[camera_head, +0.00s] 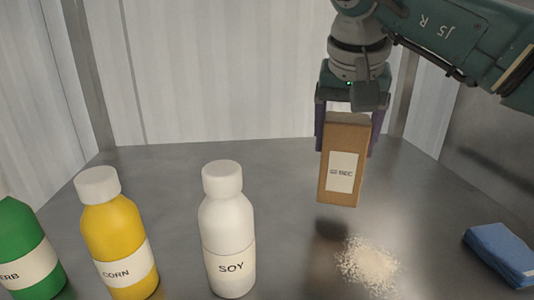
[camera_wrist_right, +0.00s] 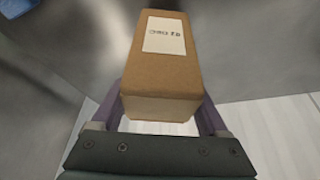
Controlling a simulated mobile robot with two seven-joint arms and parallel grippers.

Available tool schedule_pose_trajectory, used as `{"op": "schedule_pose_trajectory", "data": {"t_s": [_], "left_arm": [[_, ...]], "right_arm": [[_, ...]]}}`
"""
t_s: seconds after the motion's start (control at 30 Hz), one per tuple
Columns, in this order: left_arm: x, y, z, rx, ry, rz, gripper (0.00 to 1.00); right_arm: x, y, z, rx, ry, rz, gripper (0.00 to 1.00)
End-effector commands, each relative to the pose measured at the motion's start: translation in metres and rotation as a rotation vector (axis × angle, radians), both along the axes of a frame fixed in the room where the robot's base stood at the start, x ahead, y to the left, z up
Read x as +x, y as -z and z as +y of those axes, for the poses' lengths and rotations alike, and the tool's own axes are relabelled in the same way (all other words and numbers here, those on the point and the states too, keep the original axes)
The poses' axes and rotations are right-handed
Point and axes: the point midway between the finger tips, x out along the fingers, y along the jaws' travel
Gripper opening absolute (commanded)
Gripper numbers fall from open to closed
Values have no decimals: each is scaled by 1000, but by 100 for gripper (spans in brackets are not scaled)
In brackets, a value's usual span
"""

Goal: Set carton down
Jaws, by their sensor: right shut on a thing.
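A brown carton (camera_head: 326,190) with a white label hangs upright, slightly tilted, above the metal table at the right of the head view. My right gripper (camera_head: 345,130) is shut on the carton's upper part, with a finger on either side. A dark shadow lies on the table below the carton, apart from it. The carton also shows in the right wrist view (camera_wrist_right: 165,75), between the purple fingers of the right gripper (camera_wrist_right: 162,110). The label text is too blurred to read surely. My left gripper is out of view.
A pile of rice (camera_head: 368,267) lies on the table (camera_head: 290,170) in front of the carton. A blue folded cloth (camera_head: 500,253) is at the right. A white SOY bottle (camera_head: 228,225), a yellow CORN bottle (camera_head: 117,235) and a green bottle (camera_head: 25,240) stand at the left.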

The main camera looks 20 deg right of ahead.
Motion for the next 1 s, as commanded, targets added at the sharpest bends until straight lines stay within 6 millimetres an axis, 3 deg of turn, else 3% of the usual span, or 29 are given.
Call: {"op": "schedule_pose_trajectory", "data": {"t_s": [0.23,0.6,0.63,0.8,1.0], "left_arm": [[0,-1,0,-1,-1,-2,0],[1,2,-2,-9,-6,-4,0],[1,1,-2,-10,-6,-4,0],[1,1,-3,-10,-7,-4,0],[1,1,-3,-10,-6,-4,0]], "right_arm": [[0,33,0,1,0,2,0],[0,38,0,-1,0,-2,0],[0,38,0,0,0,0,81],[0,37,0,0,-1,0,100],[0,37,0,0,-1,0,100]]}}
